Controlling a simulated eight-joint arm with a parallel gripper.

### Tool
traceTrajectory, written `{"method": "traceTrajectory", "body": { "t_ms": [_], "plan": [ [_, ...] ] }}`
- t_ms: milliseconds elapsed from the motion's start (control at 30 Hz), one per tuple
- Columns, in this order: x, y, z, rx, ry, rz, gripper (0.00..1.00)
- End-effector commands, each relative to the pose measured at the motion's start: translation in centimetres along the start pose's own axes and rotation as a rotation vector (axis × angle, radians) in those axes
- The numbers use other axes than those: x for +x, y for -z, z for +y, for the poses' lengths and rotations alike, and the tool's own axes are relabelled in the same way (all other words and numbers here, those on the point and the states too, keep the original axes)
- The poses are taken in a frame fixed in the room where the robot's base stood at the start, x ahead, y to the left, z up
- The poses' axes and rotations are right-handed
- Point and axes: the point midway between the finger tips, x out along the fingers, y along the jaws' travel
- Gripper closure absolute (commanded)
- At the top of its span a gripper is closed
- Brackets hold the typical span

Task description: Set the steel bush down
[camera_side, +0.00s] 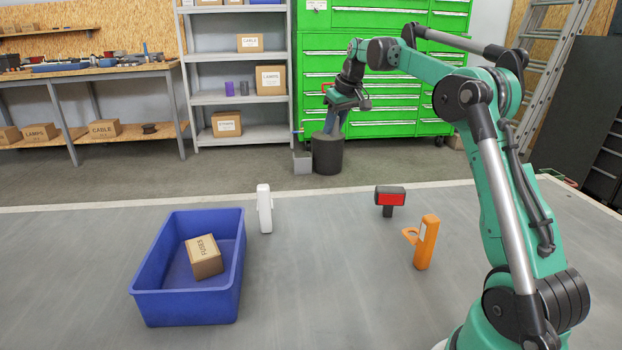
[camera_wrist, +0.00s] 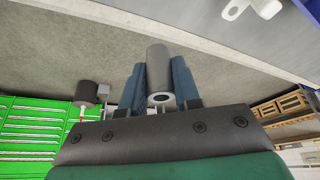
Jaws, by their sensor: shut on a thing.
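The steel bush (camera_wrist: 158,66) is a plain grey cylinder with a round hole in the end facing the wrist camera. My gripper (camera_side: 333,130) is shut on it; in the wrist view one blue finger (camera_wrist: 132,86) presses on each side of it. The gripper is raised at the back of the scene, in front of the green cabinet in the side view. In the wrist view bare floor lies behind the bush. In the side view I cannot clearly tell the bush from the fingers.
A blue bin (camera_side: 138,292) holding a cardboard box (camera_side: 204,257) stands on the grey table (camera_side: 330,300). A white holder (camera_side: 264,209), a black-and-red thing (camera_side: 389,198) and an orange holder (camera_side: 426,243) also stand there. A dark cylinder (camera_side: 327,155) stands behind the table. The table's front middle is clear.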

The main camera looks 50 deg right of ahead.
Motion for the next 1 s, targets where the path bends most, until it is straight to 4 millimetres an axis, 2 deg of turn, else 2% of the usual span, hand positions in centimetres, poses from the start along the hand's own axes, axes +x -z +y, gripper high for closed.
{"method": "traceTrajectory", "body": {
  "t_ms": [200,367,467,900,1000],
  "plan": [
    [-1.5,-3.5,1.7,0.187,-0.077,0.001,1.0],
    [-1.2,-4.9,2.2,0.25,-0.104,0.004,1.0],
    [0.3,-5.7,2.2,0.257,-0.106,0.004,1.0],
    [10.9,-9.9,2.2,0.254,-0.104,0.005,1.0],
    [12.3,-10.6,2.2,0.253,-0.104,0.005,1.0]
  ]
}}
